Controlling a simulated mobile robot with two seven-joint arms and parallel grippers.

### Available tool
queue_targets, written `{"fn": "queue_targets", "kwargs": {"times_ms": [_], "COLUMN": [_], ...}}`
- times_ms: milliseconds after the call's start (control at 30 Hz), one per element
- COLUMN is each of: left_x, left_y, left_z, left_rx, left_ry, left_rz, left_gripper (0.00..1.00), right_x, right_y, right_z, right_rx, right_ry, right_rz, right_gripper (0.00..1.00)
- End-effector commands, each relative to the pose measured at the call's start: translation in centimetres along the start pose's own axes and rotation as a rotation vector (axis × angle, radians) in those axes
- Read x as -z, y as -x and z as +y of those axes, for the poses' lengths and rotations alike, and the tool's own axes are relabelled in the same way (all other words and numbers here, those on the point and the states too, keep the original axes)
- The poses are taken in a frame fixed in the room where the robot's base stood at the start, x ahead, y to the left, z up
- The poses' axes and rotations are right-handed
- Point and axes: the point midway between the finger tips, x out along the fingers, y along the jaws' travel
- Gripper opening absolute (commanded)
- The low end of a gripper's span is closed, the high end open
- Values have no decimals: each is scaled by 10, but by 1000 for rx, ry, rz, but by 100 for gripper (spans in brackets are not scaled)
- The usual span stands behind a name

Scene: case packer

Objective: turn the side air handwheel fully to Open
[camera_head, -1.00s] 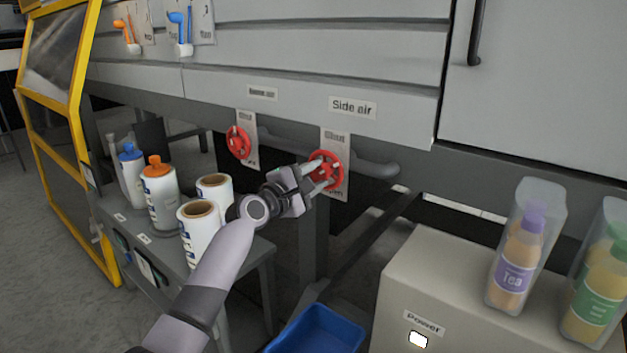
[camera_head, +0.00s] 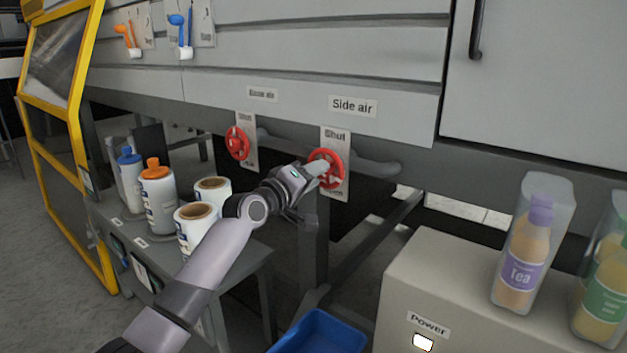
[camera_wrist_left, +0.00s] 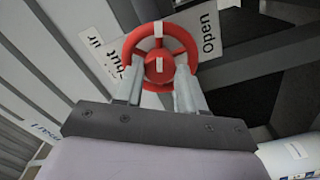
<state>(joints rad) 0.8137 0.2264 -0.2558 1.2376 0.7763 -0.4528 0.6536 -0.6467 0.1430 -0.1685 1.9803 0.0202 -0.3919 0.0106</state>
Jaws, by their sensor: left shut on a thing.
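The red side air handwheel (camera_head: 325,167) sits on a white plate (camera_head: 335,136) below the "Side air" label (camera_head: 352,106). "Shut" shows above the wheel in the head view. In the left wrist view the handwheel (camera_wrist_left: 160,57) lies between "Shut" on the left and "Open" (camera_wrist_left: 209,35) on the right, with a white mark on its top rim. My left gripper (camera_head: 318,169) is shut on the handwheel; its fingers (camera_wrist_left: 160,75) lie either side of the hub in the wrist view. My right gripper is not in view.
A second red handwheel (camera_head: 238,143) is to the left. Bottles and rolls stand on a grey side table (camera_head: 255,250). A blue bin (camera_head: 318,335) is below. A beige power box (camera_head: 450,285) with bottles in clear sleeves stands at the right.

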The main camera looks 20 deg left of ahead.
Motion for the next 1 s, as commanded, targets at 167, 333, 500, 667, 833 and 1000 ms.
{"fn": "queue_targets", "kwargs": {"times_ms": [167, 333, 500, 667, 833, 1000], "left_x": [-1, 0, 0, 0, 0, 0], "left_y": [0, 0, 0, 0, 0, 0], "left_z": [-2, -2, -2, -2, -1, -1], "left_rx": [2, 2, 2, 2, 2, 2], "left_ry": [-174, -335, -497, -648, -808, -957], "left_rz": [-1, -1, -1, -1, -2, -3], "left_gripper": [9, 9, 9, 9, 9, 9], "right_x": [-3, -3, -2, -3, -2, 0], "right_y": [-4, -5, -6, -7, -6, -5], "right_z": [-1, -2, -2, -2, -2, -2], "right_rx": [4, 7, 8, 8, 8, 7], "right_ry": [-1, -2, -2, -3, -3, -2], "right_rz": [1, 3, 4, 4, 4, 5], "right_gripper": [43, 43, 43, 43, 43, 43]}}
